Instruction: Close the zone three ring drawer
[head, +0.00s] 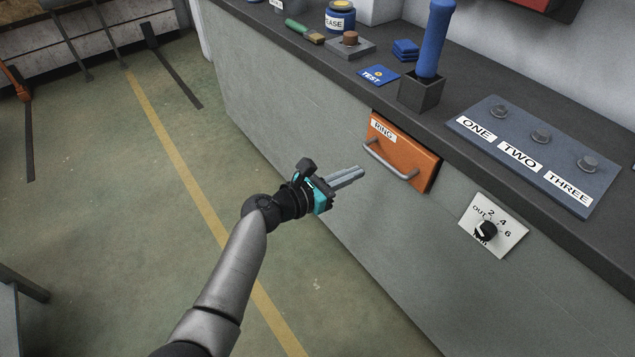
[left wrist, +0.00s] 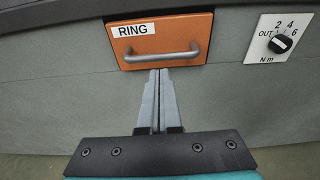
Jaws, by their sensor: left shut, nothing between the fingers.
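The orange drawer front (head: 408,152) carries a white RING label and a grey bar handle (head: 391,166). It is set in the grey bench face, under the dark top. The front seems to stand slightly proud of the bench face; how far is hard to tell. In the left wrist view the drawer front (left wrist: 185,28) is straight ahead. My left gripper (head: 360,173) is shut and empty, its fingers together and pointing at the drawer. In the left wrist view its fingertips (left wrist: 159,72) appear just below the handle (left wrist: 162,57); contact cannot be told. My right gripper is out of view.
A white plate with a black dial (head: 486,230) is right of the drawer. On the bench top are a ONE, TWO, THREE panel (head: 532,150), a blue-handled tool in a dark holder (head: 422,92) and a blue TEST card (head: 378,75). Open floor lies left.

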